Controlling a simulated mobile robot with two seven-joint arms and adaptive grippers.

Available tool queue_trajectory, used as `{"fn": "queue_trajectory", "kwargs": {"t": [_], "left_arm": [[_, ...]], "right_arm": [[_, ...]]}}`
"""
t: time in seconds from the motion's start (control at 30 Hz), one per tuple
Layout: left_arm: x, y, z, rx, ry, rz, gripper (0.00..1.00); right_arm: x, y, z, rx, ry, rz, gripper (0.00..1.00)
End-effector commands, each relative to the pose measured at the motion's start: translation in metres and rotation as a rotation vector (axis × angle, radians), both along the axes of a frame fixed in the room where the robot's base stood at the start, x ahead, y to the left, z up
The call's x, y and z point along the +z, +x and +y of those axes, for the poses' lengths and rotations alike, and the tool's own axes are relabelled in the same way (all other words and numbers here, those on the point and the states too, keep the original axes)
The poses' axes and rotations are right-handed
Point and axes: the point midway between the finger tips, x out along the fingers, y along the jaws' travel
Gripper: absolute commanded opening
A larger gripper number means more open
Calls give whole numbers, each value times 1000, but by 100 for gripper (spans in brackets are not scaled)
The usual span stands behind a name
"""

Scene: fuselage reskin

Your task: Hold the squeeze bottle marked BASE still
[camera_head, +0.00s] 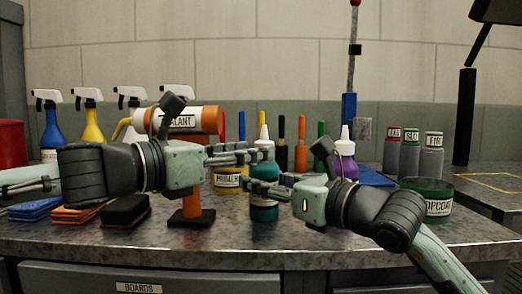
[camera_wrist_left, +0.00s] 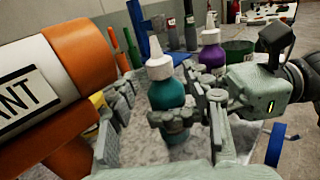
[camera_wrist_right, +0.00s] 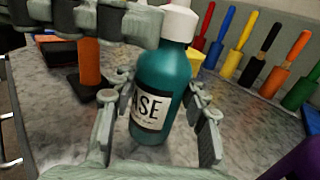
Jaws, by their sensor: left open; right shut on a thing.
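The teal squeeze bottle (camera_head: 264,212) stands upright on the bench in the head view, its middle hidden by my grippers. Its label, partly covered, reads "ASE" in the right wrist view (camera_wrist_right: 150,108). My right gripper (camera_head: 252,188) is shut on the bottle's body, a finger on each side; its fingers also cross the lower bottle in the left wrist view (camera_wrist_left: 172,120). My left gripper (camera_head: 262,154) is open, higher up near the bottle's white cap (camera_wrist_left: 158,62). Its fingers lie either side of the bottle in the left wrist view, apart from it.
An orange sealant cartridge (camera_head: 190,120) on a stand is close beside my left gripper. A purple bottle (camera_head: 346,163) stands behind my right gripper. A green topcoat tub (camera_head: 436,205) sits at the right. Spray bottles (camera_head: 92,122) line the back left. The front bench edge is clear.

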Motion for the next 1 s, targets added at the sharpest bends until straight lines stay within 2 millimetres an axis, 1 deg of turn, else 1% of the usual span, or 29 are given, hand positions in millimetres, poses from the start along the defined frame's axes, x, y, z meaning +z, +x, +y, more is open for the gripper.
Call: {"fn": "queue_trajectory", "kwargs": {"t": [0.03,0.2,0.33,0.53,0.57,0.63,0.77,0.83,0.97,1.0], "left_arm": [[0,-6,8,4,-1,-1,50],[0,-20,22,2,0,0,50],[-1,-24,26,1,0,1,50],[-1,-24,25,0,0,1,50],[-1,-24,25,0,0,1,47],[-1,-24,24,0,-3,5,47],[0,-27,9,-3,-47,45,47],[2,-31,-7,-3,-106,90,47],[16,-43,-42,-6,-307,211,47],[23,-48,-52,-10,-393,256,47]], "right_arm": [[0,0,0,0,0,0,9],[0,0,0,0,0,0,9],[0,0,0,0,0,0,9],[0,0,0,0,0,0,9],[0,0,0,0,0,0,9],[0,0,0,0,0,0,9],[0,0,0,0,0,0,9],[0,0,0,0,0,0,9],[0,0,0,0,0,0,9],[0,0,0,0,0,0,9]]}}
